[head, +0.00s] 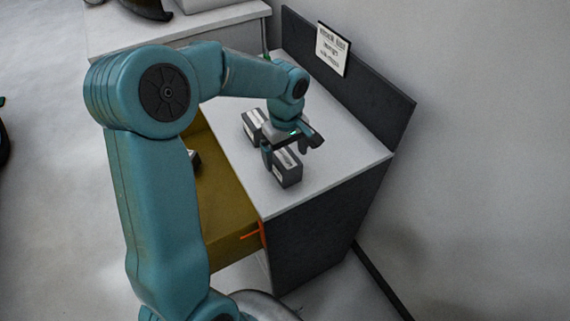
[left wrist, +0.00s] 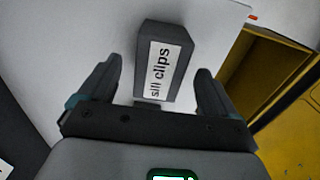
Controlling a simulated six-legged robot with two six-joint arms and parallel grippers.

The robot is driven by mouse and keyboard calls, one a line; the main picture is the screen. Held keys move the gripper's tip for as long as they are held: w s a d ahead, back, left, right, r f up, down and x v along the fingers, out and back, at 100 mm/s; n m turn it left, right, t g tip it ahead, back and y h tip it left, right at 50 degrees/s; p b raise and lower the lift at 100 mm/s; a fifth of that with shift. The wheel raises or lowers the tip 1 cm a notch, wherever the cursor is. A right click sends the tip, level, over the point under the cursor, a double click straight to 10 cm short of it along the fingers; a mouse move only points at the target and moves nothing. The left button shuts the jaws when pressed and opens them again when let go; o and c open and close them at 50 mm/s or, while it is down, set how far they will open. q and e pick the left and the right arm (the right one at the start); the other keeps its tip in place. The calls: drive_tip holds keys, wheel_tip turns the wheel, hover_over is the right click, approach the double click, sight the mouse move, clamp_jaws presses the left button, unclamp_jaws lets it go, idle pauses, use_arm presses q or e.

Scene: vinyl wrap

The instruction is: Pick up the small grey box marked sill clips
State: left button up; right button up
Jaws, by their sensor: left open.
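The small grey box marked sill clips (left wrist: 165,62) stands on the white cabinet top. In the left wrist view its white label faces me. In the head view the same box (head: 287,170) is near the front edge of the top. My left gripper (left wrist: 155,85) is open, with one finger on each side of the box. Gaps show between the fingers and the box. In the head view the left gripper (head: 290,152) is just above and around the box, hiding part of it. My right gripper is in neither view.
A second grey box with a white label (head: 253,123) stands behind my left gripper. A yellow drawer (head: 222,190) is pulled open beside the cabinet top (head: 345,150). A dark back panel (head: 375,95) carries a white sign (head: 332,48). The right part of the top is clear.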

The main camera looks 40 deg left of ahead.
sight(285, 157)
use_arm(q)
drive_tip(key=f, duration=0.4)
drive_tip(key=shift+a+p, duration=0.3)
drive_tip(key=shift+p, duration=0.1)
drive_tip(key=shift+d+f, duration=0.1)
drive_tip(key=shift+f, duration=0.2)
drive_tip(key=shift+r, duration=0.1)
drive_tip(key=shift+s, duration=0.1)
drive_tip(key=c, duration=1.2)
drive_tip(key=shift+o, duration=0.2)
